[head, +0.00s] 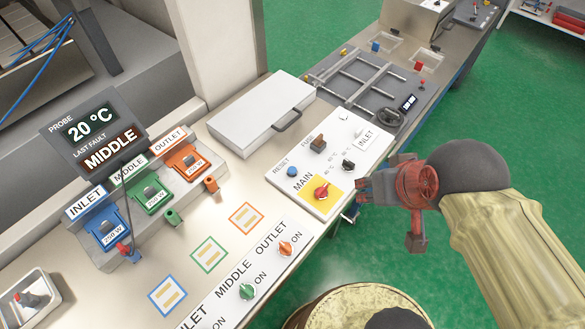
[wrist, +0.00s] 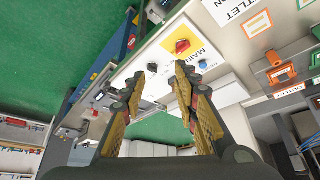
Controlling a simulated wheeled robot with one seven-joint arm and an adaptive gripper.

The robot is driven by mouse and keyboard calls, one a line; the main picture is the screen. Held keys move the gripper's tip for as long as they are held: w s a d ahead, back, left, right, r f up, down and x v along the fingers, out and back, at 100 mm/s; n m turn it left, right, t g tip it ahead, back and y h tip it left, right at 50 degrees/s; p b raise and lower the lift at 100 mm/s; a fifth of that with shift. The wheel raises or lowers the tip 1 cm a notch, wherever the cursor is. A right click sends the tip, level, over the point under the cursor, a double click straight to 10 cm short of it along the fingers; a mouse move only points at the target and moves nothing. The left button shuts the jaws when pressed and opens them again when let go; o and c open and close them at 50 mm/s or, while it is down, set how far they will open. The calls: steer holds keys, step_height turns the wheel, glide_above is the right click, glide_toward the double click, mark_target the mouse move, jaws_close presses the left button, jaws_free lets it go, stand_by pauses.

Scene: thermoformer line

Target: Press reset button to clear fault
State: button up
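The blue reset button (head: 291,172) sits on the white control panel (head: 311,203), left of the red main switch (head: 321,192) on its yellow plate. The button also shows in the wrist view (wrist: 203,64), just right of the fingertips. My gripper (head: 361,188) is at the right edge of the panel, beside the main switch and apart from the button. In the wrist view my gripper (wrist: 166,72) has its fingers spread with nothing between them. The display (head: 95,134) reads probe 20 °C and last fault MIDDLE.
A fuse block (head: 318,143) and a black knob (head: 348,165) stand on the panel. A grey lidded box (head: 262,113) lies behind it. Blue, green and orange heater modules (head: 150,194) stand at left. Green floor is open at right.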

steer(key=shift+c, duration=0.8)
